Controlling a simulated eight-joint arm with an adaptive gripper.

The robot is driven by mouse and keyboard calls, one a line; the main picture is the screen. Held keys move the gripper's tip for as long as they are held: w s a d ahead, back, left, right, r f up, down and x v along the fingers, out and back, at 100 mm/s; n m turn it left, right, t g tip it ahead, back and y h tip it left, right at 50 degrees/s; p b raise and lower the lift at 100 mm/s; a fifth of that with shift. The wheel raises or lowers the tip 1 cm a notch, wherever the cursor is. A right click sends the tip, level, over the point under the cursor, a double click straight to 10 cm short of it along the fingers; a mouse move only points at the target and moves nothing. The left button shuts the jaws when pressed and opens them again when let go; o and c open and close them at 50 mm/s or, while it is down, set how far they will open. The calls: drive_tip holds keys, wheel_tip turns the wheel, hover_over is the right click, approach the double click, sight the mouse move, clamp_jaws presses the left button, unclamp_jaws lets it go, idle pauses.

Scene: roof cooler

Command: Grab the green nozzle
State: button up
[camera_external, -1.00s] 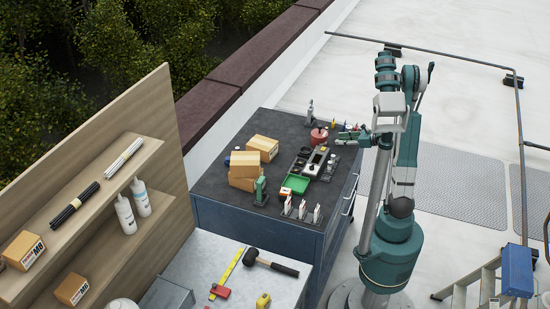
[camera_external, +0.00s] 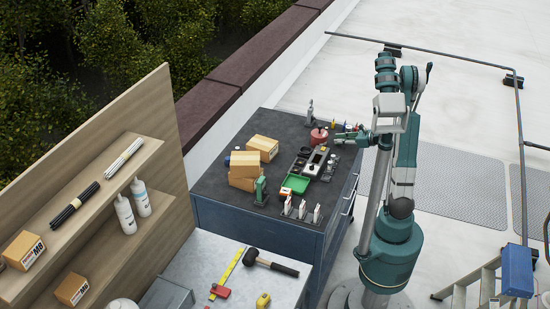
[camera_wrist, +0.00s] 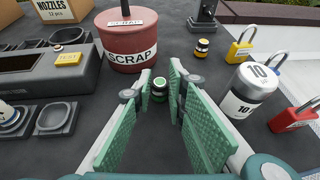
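The green nozzle (camera_wrist: 159,87) is a small dark piece with a green, light-centred top. In the wrist view it stands on the dark worktop between the tips of my gripper (camera_wrist: 161,92). The two green textured fingers are apart, one on each side of it. I cannot tell whether either finger touches it. In the external view my gripper (camera_external: 341,140) is low over the right edge of the workbench, and the nozzle is too small to make out there.
A red SCRAP container (camera_wrist: 127,40) stands just behind and left. A white-labelled canister (camera_wrist: 247,90) and a red padlock (camera_wrist: 292,115) are to the right, a yellow padlock (camera_wrist: 241,47) behind. A small yellow-banded piece (camera_wrist: 202,48) stands beyond.

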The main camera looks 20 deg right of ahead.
drive_tip(key=shift+c, duration=0.6)
wheel_tip(320, 180, up, 10)
drive_tip(key=p, duration=0.3)
idle(0.3)
